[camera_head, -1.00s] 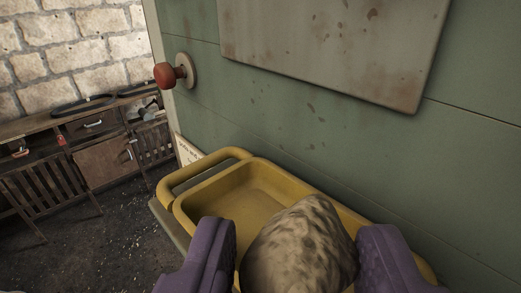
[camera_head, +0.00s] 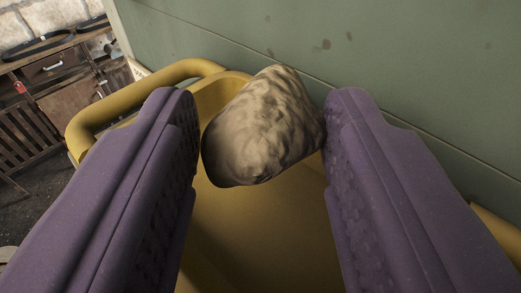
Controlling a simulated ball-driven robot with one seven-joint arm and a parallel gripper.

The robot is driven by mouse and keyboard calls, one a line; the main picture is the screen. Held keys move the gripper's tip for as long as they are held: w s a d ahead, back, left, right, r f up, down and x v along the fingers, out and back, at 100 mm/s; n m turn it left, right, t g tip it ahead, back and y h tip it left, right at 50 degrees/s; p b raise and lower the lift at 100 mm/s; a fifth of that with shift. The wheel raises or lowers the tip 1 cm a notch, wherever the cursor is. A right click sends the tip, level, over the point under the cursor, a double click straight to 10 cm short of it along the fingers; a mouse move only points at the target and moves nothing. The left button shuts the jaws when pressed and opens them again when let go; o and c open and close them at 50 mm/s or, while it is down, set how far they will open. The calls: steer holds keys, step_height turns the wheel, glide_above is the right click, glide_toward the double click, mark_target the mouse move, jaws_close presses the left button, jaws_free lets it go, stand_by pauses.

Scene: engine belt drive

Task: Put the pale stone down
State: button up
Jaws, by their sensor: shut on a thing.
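The pale stone (camera_head: 262,130) is a rough, rounded lump in the middle of the view, between the two purple fingers of my gripper (camera_head: 261,135). The gripper is shut on it near the fingertips. The stone is over the yellow tray (camera_head: 265,235), which has raised walls and a looped handle at its left end. I cannot tell whether the stone's underside touches the tray floor. The fingers hide much of the tray's sides.
A green panelled wall (camera_head: 400,60) stands close behind and to the right of the tray. A wooden cabinet (camera_head: 65,80) with drawers stands at the far left by a stone wall. The tray floor in front of the stone looks bare.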

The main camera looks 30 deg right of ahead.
steer(key=shift+f+b, duration=0.4)
steer(key=shift+f, duration=0.2)
steer(key=o, duration=1.2)
steer(key=shift+r, duration=0.15)
